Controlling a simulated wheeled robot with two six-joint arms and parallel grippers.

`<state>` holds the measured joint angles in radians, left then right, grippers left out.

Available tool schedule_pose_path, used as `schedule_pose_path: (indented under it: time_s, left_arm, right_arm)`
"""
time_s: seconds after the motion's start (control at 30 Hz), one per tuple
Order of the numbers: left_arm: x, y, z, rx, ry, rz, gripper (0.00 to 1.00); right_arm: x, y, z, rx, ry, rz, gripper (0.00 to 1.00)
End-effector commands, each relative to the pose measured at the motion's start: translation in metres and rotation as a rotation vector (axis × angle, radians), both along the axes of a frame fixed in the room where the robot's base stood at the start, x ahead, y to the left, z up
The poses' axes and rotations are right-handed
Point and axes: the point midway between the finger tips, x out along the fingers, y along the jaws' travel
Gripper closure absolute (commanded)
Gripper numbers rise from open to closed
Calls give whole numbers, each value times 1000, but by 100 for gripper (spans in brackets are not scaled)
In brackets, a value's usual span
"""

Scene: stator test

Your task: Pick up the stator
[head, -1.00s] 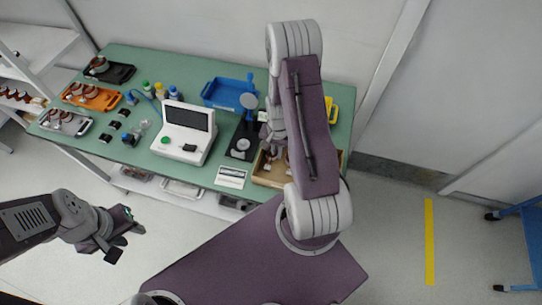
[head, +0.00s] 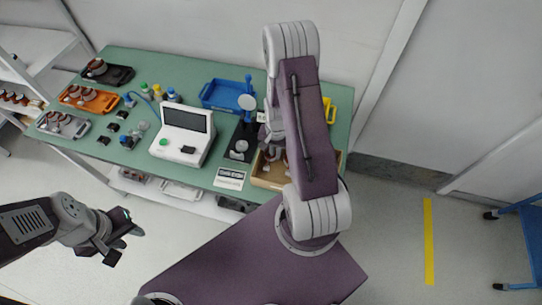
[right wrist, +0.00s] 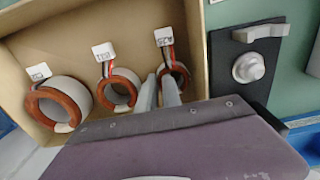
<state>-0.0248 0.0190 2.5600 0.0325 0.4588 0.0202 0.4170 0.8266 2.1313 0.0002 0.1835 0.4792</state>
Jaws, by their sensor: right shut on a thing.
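The right wrist view shows several copper-and-grey ring stators with white tags in a cardboard-coloured box (right wrist: 60,22): a large one (right wrist: 45,103) at left, a smaller one (right wrist: 104,92) in the middle and a small one (right wrist: 184,74) at right. My right gripper (right wrist: 164,88) has its two narrow fingers at the right stator and is shut on it; the fingers hide part of its ring. In the head view my right arm covers much of the box (head: 268,181). My left gripper (head: 125,242) is open and empty, off the table's front left.
A black fixture (right wrist: 262,85) with a silver knob stands right beside the box. On the green table (head: 150,75) are a white tester (head: 184,133), a blue tray (head: 222,94), and black, orange and grey trays at left with other stators. A blue cart stands far right.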

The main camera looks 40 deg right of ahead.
Motion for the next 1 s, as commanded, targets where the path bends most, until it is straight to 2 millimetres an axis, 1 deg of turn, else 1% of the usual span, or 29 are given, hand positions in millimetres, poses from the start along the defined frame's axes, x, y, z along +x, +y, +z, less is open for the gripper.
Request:
schedule_pose_path:
  time_s: [0.17,0.27,0.37,0.7,0.8,1.0]
  left_arm:
    - [0,0,-1,0,0,0,64]
    - [0,0,-2,0,0,0,64]
    - [0,0,-3,0,0,0,64]
    - [0,0,-9,0,0,0,64]
    - [0,0,-9,0,0,0,64]
    - [0,0,-10,0,0,0,64]
  right_arm:
    - [1,0,6,-1,-2,0,100]
    - [1,-1,19,-2,-4,0,100]
    - [2,-1,40,-4,-7,0,100]
    - [-55,-49,84,-2,-3,-8,100]
    - [-68,-60,94,-2,-1,-6,100]
    - [-84,-74,107,-1,-1,-2,100]
